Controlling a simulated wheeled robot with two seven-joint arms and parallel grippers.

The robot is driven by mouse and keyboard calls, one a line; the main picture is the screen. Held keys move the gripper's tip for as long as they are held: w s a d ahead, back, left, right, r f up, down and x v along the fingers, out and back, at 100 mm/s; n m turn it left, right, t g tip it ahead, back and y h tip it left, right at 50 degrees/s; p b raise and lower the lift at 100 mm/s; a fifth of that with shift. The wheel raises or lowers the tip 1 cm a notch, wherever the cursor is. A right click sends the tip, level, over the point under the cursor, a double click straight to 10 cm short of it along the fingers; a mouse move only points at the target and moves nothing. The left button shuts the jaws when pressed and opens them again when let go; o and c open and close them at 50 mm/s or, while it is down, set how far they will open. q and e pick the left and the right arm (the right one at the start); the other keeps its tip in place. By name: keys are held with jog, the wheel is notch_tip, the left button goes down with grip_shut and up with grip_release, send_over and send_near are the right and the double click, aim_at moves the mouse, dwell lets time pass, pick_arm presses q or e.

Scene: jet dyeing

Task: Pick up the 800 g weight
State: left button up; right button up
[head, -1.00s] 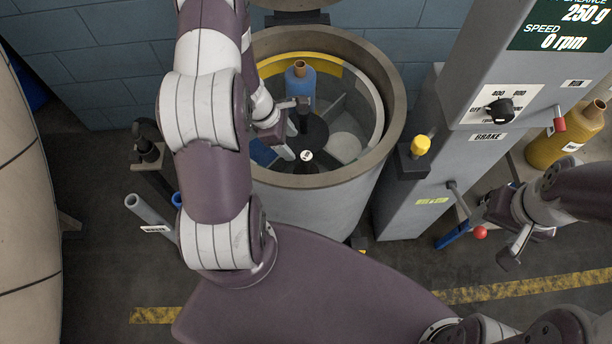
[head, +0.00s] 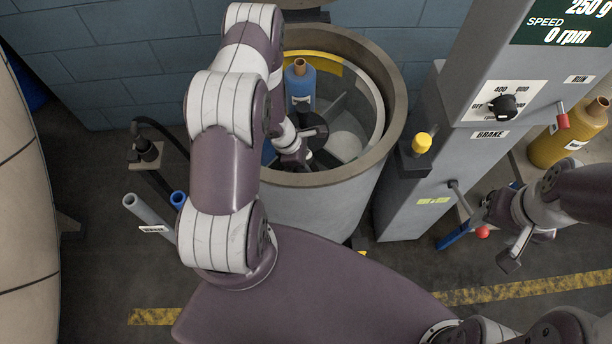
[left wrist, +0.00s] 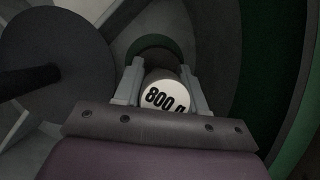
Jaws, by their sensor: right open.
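The 800 g weight (left wrist: 164,97) is in the left wrist view, its white top with black lettering between the two fingers of my left gripper (left wrist: 162,88). The near edge of the label is hidden behind the gripper body. The fingers stand at both sides of the weight; I cannot tell whether they press on it. In the head view my left gripper (head: 300,158) is down inside the round drum (head: 378,160), and the weight is hidden there. My right gripper (head: 512,243) is open and empty, beside the grey machine column at the right.
A dark disc with a rod (left wrist: 50,70) lies close to the left of the fingers. The drum wall surrounds the gripper. The control column (head: 412,205) with a brake lever stands right of the drum.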

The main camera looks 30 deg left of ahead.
pick_arm(q)
grip_shut()
jog(key=shift+w, duration=0.1)
dwell(1.1)
